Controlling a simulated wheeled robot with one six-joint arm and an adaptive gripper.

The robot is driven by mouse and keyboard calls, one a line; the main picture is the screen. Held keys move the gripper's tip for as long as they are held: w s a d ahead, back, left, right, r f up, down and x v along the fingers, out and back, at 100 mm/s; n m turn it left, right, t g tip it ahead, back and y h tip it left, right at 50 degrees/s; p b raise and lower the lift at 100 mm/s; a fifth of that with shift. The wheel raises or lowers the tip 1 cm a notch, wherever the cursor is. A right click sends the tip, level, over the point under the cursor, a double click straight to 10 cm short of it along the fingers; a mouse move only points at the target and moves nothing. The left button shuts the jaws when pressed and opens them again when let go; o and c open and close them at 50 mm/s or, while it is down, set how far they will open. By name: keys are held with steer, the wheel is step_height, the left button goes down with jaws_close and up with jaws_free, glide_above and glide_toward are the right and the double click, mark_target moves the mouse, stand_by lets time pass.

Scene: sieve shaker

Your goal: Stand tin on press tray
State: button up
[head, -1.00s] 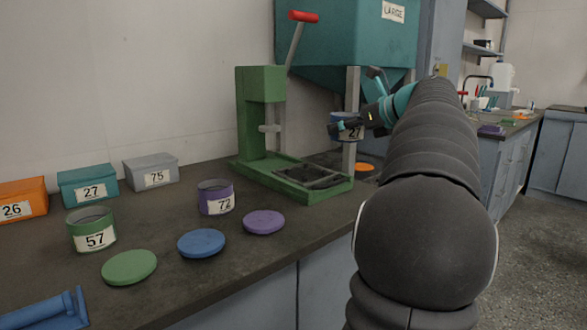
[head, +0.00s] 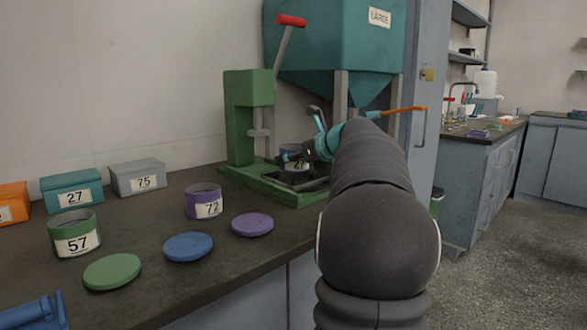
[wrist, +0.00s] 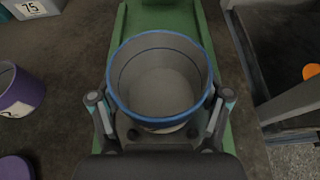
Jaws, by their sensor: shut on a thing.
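The open, empty tin with a blue rim and the label 27 (head: 293,152) is held upright over the dark tray area of the green press (head: 238,125). In the wrist view I look down into the tin (wrist: 160,85), with the green press base (wrist: 160,17) around it. My gripper (wrist: 161,104) has one finger on each side of the tin, shut on it. It also shows in the head view (head: 298,156), partly hidden by my arm. I cannot tell if the tin's bottom touches the tray.
A purple tin 72 (head: 203,201) and a green tin 57 (head: 74,233) stand left on the bench. Purple (head: 252,225), blue (head: 188,247) and green (head: 112,271) lids lie in front. The press's red-handled lever (head: 291,20) rises beside the teal hopper (head: 335,45).

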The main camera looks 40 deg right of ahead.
steer(key=shift+f, duration=1.1)
steer(key=shift+f, duration=0.15)
steer(key=o, duration=1.1)
steer(key=shift+o, duration=0.2)
steer(key=shift+s+r, duration=0.25)
steer(key=shift+r, duration=0.05)
steer(key=v, duration=1.1)
steer(key=shift+s+r, duration=0.1)
steer(key=shift+s, duration=0.1)
